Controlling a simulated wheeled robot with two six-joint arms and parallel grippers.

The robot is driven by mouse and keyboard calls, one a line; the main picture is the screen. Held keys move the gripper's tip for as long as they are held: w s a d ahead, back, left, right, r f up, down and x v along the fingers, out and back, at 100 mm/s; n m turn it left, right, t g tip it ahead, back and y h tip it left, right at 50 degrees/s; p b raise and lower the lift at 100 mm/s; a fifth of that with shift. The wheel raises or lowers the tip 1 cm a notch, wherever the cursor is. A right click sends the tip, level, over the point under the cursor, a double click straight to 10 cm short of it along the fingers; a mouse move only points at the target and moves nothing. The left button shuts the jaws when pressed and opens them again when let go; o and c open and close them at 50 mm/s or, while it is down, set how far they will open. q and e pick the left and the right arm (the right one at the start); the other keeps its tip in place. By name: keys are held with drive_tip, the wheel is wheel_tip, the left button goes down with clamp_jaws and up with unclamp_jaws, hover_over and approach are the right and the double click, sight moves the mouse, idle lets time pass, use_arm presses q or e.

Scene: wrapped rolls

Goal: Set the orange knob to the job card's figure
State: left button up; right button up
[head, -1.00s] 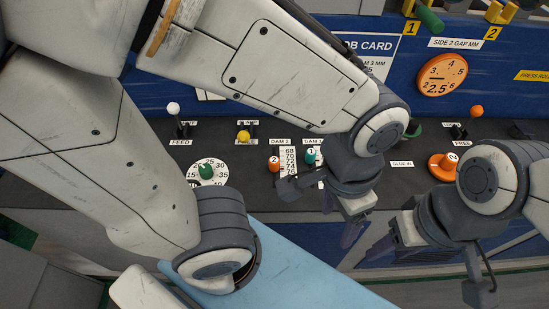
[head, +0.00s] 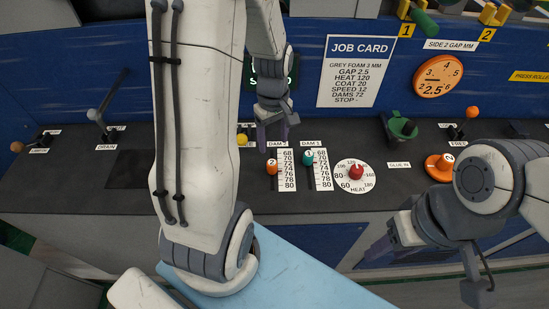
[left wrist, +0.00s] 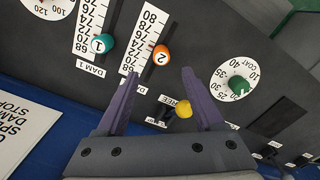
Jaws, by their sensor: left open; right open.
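The job card (head: 356,72) on the blue back wall reads GAP 2.5, HEAT 120, COAT 20, SPEED 12, DAMS 72. An orange knob marked 2 (head: 271,167) stands beside the DAM 2 scale (head: 287,178), around 72 to 74; I cannot tell exactly. It also shows in the left wrist view (left wrist: 161,55). Another orange knob marked 2 (head: 440,166) is at the right, under the SIDE 2 GAP dial (head: 438,75), which shows 2.5. My left gripper (head: 276,145) is open and empty, behind the DAM 2 knob. My right gripper (head: 425,272) is open at the panel's front right.
A teal knob marked 1 (head: 307,158) stands at the DAM 1 scale. The red HEAT knob (head: 356,171), a yellow knob (left wrist: 184,111), the green COAT knob (left wrist: 238,86) and a green lever (head: 403,127) also stand on the dark panel. My left arm hides part of it.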

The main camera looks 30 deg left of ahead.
sight(272, 162)
use_arm(q)
drive_tip(key=shift+a+f, duration=0.3)
wheel_tip(272, 162, down, 10)
drive_tip(key=shift+p, duration=0.45)
clamp_jaws()
idle(1.1)
